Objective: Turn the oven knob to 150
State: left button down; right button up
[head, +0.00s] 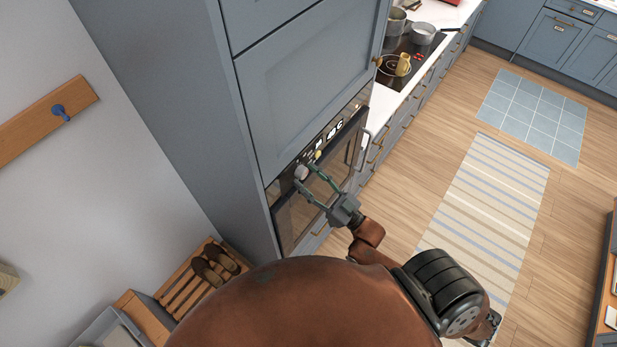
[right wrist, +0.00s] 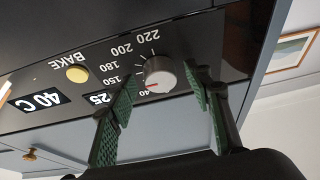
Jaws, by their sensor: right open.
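The oven knob (head: 301,172) is a small grey dial on the dark control panel of the built-in oven. In the right wrist view, where the panel appears upside down, the knob (right wrist: 160,73) has a red pointer at its lower left, near the 40 and 150 marks. Marks 180, 200 and 220 continue around it. My right gripper (head: 304,175) is open at the panel, its green-padded fingers on either side of the knob. Whether they touch it is unclear.
Below the panel is the oven door (head: 310,205). A hob with pots (head: 422,34) stands farther along the counter. A slatted bench with shoes (head: 208,272) is at lower left.

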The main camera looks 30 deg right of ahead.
jog(key=shift+s+f, duration=0.15)
jog(key=v, duration=1.1)
jog(key=shift+s+d, duration=0.25)
jog(key=shift+s, duration=0.05)
jog(key=shift+f, duration=0.15)
jog(key=s+d+f+m+g+h+b, duration=0.1)
jog(key=d+f+g+h+b, duration=0.2)
jog(key=f, duration=1.3)
jog(key=s+d+f+g+h+b, duration=0.1)
jog(key=d+f+g+h+b, duration=0.2)
jog(key=f, duration=1.4)
jog(key=s+d+f+m+g+h+b, duration=0.1)
jog(key=d+f+g+b, duration=0.3)
jog(key=f, duration=1.2)
jog(key=s+a+f+g+b, duration=0.2)
jog(key=s+f+g+b, duration=0.1)
jog(key=s+f, duration=0.6)
jog(key=s+a+f+g+h+b, duration=0.1)
jog(key=s+a+f+g+b, duration=0.2)
jog(key=s+f, duration=0.6)
jog(key=s+a+f+m+g+b, duration=0.1)
jog(key=s+a+f+g+b, duration=0.2)
jog(key=s+f, duration=0.6)
notch_tip(320, 180, down, 6)
jog(key=shift+s+f+g+h+b, duration=0.2)
jog(key=shift+s+g+h+b, duration=0.1)
jog(key=shift+g+b, duration=0.15)
